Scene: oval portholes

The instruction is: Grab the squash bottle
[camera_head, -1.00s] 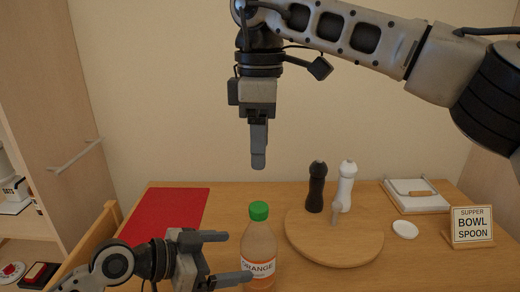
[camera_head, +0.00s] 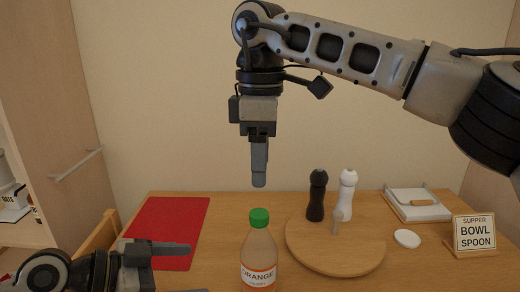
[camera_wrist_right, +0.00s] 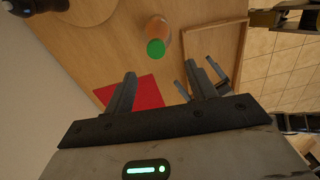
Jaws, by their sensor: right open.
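The squash bottle (camera_head: 258,248), orange with a green cap and an "ORANGE" label, stands upright near the table's front edge. It also shows in the right wrist view (camera_wrist_right: 157,32), cap towards the camera. My right gripper (camera_head: 259,184) points down above the bottle, clear of its cap. In the wrist view its fingers (camera_wrist_right: 161,70) are apart with nothing between them. My left gripper (camera_head: 178,270) is low at the left of the bottle, apart from it. Its fingers are spread and empty, the lower one cut off by the frame edge.
A red mat (camera_head: 168,228) lies left of the bottle. A round wooden board (camera_head: 350,258) carries a dark mill (camera_head: 317,195) and a white mill (camera_head: 346,196) to the right. A small white disc (camera_head: 407,238), a white tray (camera_head: 418,207) and a sign (camera_head: 474,233) are farther right.

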